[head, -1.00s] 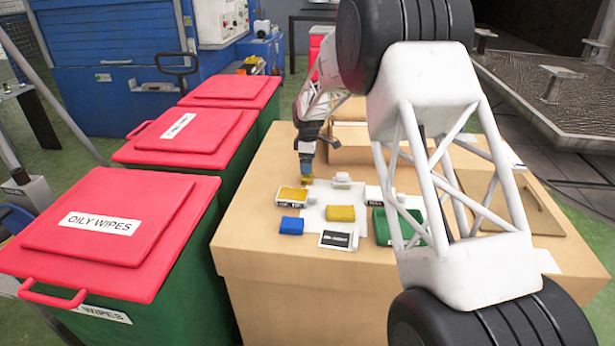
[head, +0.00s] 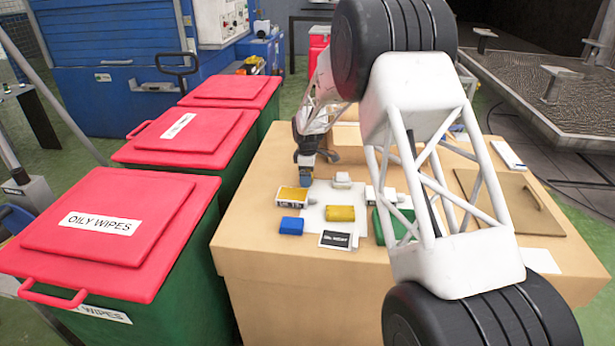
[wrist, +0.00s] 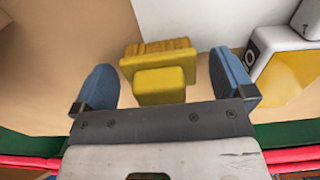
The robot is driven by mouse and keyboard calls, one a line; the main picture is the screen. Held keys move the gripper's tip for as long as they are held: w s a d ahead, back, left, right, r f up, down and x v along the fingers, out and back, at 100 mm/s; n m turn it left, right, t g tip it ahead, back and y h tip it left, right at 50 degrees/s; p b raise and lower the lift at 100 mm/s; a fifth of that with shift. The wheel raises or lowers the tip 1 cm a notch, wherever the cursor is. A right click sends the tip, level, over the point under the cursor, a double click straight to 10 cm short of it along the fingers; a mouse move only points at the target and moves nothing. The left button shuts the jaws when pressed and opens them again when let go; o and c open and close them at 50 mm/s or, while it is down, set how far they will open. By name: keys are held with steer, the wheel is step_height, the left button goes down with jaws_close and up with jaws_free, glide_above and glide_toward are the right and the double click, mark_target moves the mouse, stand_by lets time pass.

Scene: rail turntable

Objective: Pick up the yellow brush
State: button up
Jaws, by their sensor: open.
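The yellow brush (wrist: 158,84) shows in the wrist view as a blocky yellow piece with a ridged wider part behind it. It lies on the tan table top between my two blue fingers. My gripper (wrist: 165,78) is open, with one finger to each side of the brush and a visible gap on both sides. In the head view my gripper (head: 305,176) points down at the table's left part, behind the white-and-yellow box. There the brush is hidden by my gripper.
Close by are a white box with a yellow face (head: 291,195), a blue block (head: 291,226), a yellow block (head: 340,213), a small white item (head: 342,180) and a dark-labelled card (head: 336,240). A green container (head: 382,226) sits right. Red-lidded bins (head: 130,215) flank the table's left.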

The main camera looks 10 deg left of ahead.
steer(key=shift+c, duration=0.2)
stand_by(0.3)
steer(key=c, duration=1.1)
steer(key=shift+o, duration=0.2)
steer(key=shift+r, duration=0.1)
steer(key=shift+r, duration=0.65)
step_height(320, 180, up, 2)
steer(key=shift+r, duration=0.1)
steer(key=s+d, duration=0.1)
steer(key=s, duration=0.3)
steer(key=s+d, duration=0.2)
steer(key=s, duration=0.2)
steer(key=s+d+r, duration=0.1)
steer(key=s, duration=0.4)
steer(key=shift+d, duration=0.2)
steer(key=shift+s+d+r, duration=0.1)
steer(key=shift+s+d, duration=0.1)
steer(key=shift+s, duration=0.35)
steer(key=shift+s+d+r, duration=0.1)
steer(key=shift+s+d, duration=0.05)
steer(key=shift+s, duration=0.4)
